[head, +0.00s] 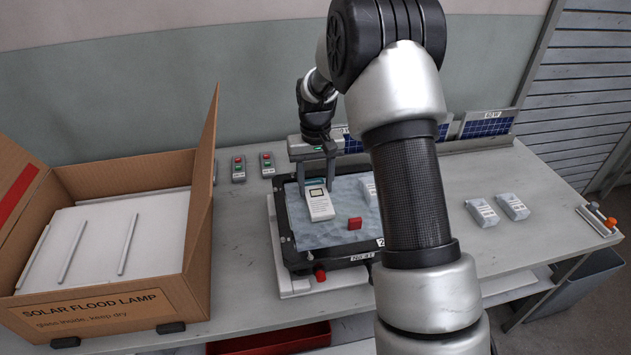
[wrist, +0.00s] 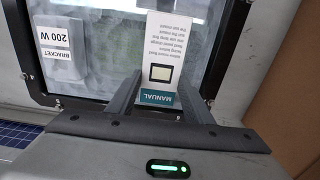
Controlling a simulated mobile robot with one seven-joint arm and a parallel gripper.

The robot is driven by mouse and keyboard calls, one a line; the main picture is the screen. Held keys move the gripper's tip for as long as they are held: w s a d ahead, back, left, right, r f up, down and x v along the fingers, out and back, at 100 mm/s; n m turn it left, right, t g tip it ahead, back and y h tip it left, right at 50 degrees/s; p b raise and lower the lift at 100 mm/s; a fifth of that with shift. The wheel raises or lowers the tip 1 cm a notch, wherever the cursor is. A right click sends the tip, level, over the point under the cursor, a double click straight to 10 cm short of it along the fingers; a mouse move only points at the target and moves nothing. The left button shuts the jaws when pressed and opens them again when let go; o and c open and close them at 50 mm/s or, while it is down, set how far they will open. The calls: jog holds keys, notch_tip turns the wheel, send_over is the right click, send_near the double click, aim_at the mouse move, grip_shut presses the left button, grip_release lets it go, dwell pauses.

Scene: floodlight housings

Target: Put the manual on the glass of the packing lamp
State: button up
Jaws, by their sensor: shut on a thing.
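My gripper (head: 316,178) is shut on the white manual (head: 320,205), holding it by its teal-labelled end. In the wrist view the manual (wrist: 168,55) extends away between the two fingers (wrist: 160,92). The manual is over the glass (head: 300,230) of the black-framed packing lamp (head: 293,252); I cannot tell whether it touches the glass. A white bracket packet marked 200 W (wrist: 58,72) lies on the same glass, partly hidden by my arm in the head view (head: 367,190). A small red block (head: 355,223) also lies on the glass.
An open cardboard box (head: 95,310) stands left of the lamp. Red-and-green button boxes (head: 238,168) sit behind it on the grey bench (head: 240,215). Two white packets (head: 482,212) lie right of my arm, with clear bench around them. Solar panels (head: 486,124) line the back.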

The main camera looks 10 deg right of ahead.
jog(key=shift+f, duration=0.2)
jog(key=o, duration=1.1)
jog(key=shift+r, duration=0.1)
jog(key=shift+r+p, duration=0.9)
jog(key=shift+r, duration=7.7)
